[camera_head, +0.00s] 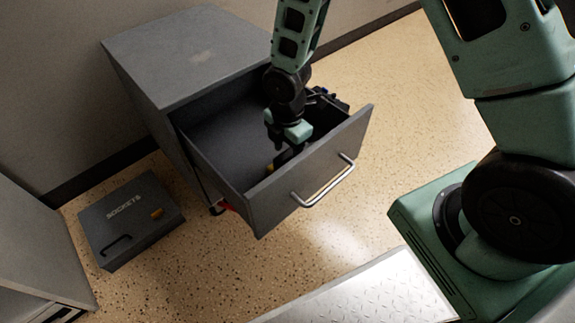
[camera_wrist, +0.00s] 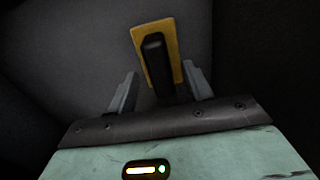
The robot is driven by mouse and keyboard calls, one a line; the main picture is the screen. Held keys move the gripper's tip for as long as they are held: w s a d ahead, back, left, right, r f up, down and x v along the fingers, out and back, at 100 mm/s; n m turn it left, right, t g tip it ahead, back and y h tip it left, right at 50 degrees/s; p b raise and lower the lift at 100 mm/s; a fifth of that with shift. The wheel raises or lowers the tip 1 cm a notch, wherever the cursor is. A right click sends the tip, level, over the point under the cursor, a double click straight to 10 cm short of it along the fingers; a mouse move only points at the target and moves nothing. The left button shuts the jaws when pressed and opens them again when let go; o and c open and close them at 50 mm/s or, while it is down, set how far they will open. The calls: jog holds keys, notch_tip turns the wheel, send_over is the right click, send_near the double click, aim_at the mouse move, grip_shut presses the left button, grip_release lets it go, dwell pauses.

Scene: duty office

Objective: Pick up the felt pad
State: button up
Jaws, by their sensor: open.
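A yellow flat piece (camera_wrist: 170,36) with a black raised block (camera_wrist: 155,62) on it lies inside the open drawer; it appears to be the felt pad. In the head view only a small yellow patch (camera_head: 271,167) of it shows, the rest hidden by my gripper (camera_head: 284,152) and the drawer front. My gripper reaches down into the drawer. In the wrist view, the fingers of my gripper (camera_wrist: 160,84) are apart, with the black block's near end between them. I cannot tell whether they touch it.
The grey cabinet (camera_head: 190,60) has its drawer pulled out; the drawer front (camera_head: 275,205) with a metal handle (camera_head: 325,182) stands close to my gripper. Dark items (camera_head: 325,97) are at the drawer's right side. A grey case marked SOCKETS (camera_head: 130,220) lies on the floor at left.

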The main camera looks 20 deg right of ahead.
aim_at(288, 153)
notch_tip(288, 153, down, 3)
jog(key=shift+r+b, duration=0.2)
jog(key=shift+b, duration=0.1)
grip_shut()
jog(key=shift+r, duration=0.1)
notch_tip(288, 153, up, 10)
jog(key=p, duration=0.4)
jog(key=shift+p, duration=0.4)
